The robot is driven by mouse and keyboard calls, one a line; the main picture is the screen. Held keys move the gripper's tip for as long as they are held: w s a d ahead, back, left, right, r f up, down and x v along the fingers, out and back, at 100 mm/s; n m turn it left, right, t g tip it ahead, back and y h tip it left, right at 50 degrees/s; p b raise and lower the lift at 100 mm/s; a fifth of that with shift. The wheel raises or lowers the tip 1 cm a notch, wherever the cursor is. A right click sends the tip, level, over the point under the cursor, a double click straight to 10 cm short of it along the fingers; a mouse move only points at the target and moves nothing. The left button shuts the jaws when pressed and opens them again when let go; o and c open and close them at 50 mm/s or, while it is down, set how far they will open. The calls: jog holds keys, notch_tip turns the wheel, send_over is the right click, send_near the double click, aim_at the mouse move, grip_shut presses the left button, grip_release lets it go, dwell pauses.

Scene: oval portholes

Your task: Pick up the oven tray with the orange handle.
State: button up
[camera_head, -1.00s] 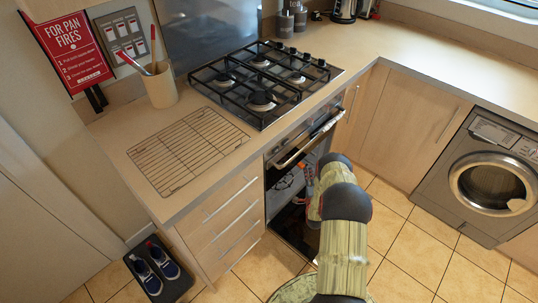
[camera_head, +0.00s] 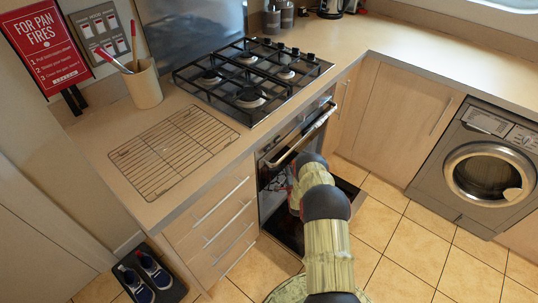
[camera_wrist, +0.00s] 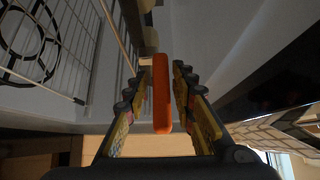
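The orange handle (camera_wrist: 161,95) stands upright in the picture in the wrist view, between the two fingers of my gripper (camera_wrist: 161,75). The fingers are apart, with a narrow gap visible on each side of the handle, so my gripper looks open around it. The tray's body is hard to make out in the dim oven. In the head view my arm reaches into the open oven (camera_head: 267,205) under the hob, and it hides the handle and most of my gripper.
The lowered oven door (camera_head: 348,190) lies beside my arm. A wire rack (camera_wrist: 85,50) and a round fan grille (camera_wrist: 28,40) show inside the oven. Drawers (camera_head: 212,222) stand left of the opening. A cooling rack (camera_head: 172,152) lies on the counter. Tiled floor is clear at right.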

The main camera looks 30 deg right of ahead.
jog(key=shift+w+d, duration=0.1)
jog(key=shift+w, duration=0.05)
jog(key=shift+c, duration=1.3)
jog(key=c, duration=0.4)
grip_shut()
jog(key=shift+r, duration=0.15)
